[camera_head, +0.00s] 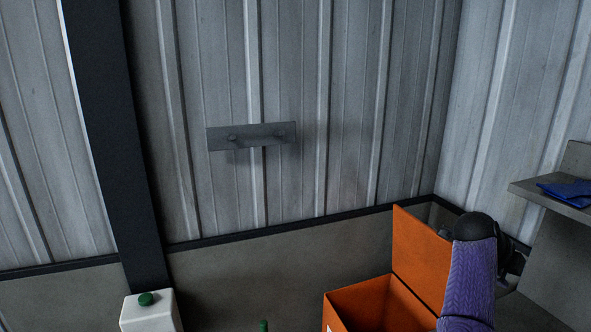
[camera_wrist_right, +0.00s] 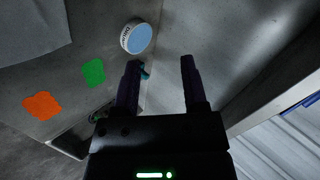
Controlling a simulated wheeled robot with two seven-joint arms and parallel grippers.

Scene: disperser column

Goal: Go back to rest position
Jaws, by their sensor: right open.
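My right arm, in a purple sleeve, rises at the lower right of the head view, just right of the open orange box (camera_head: 420,255). Its gripper is mostly hidden there behind the wrist. In the right wrist view my right gripper (camera_wrist_right: 160,68) is open, with two dark fingers apart and nothing between them. My left gripper is not in view.
A grey shelf (camera_head: 540,193) with a blue folded item (camera_head: 566,189) stands at the right. A white box with a green button (camera_head: 146,299) is lower left. The wrist view shows a round blue-topped container (camera_wrist_right: 137,38), plus green (camera_wrist_right: 94,72) and orange (camera_wrist_right: 43,105) patches.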

